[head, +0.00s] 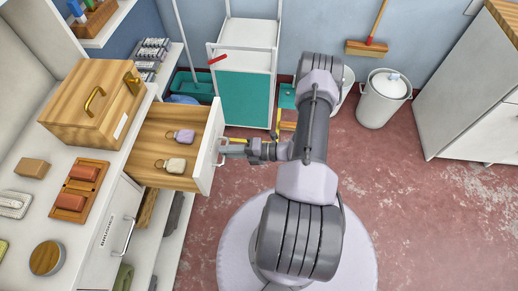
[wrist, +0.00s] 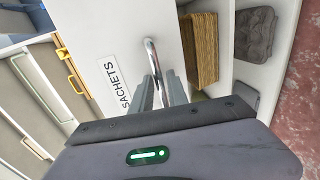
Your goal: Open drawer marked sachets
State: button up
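The drawer marked sachets (head: 150,140) stands pulled out from the white cabinet in the head view, with two small sachets (head: 181,136) (head: 172,165) on its wooden floor. Its white front with the SACHETS label (wrist: 113,84) fills the middle of the wrist view. The metal drawer handle (wrist: 151,52) runs between the two fingers of my gripper (wrist: 160,88). My gripper (head: 226,150) is at the drawer front and appears shut on the handle; the exact finger contact is partly hidden.
A wooden box (head: 95,100) with brass handles sits on the counter above. A second, closed drawer front (head: 100,245) with its own handle is below left. A teal-and-white cart (head: 245,95) stands behind my arm. Red floor is open at right.

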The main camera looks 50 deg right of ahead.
jog(key=p+v, duration=0.2)
jog(key=v, duration=1.4)
jog(key=shift+s+d+p, duration=0.2)
jog(key=shift+s+p, duration=0.1)
jog(key=shift+r, duration=0.1)
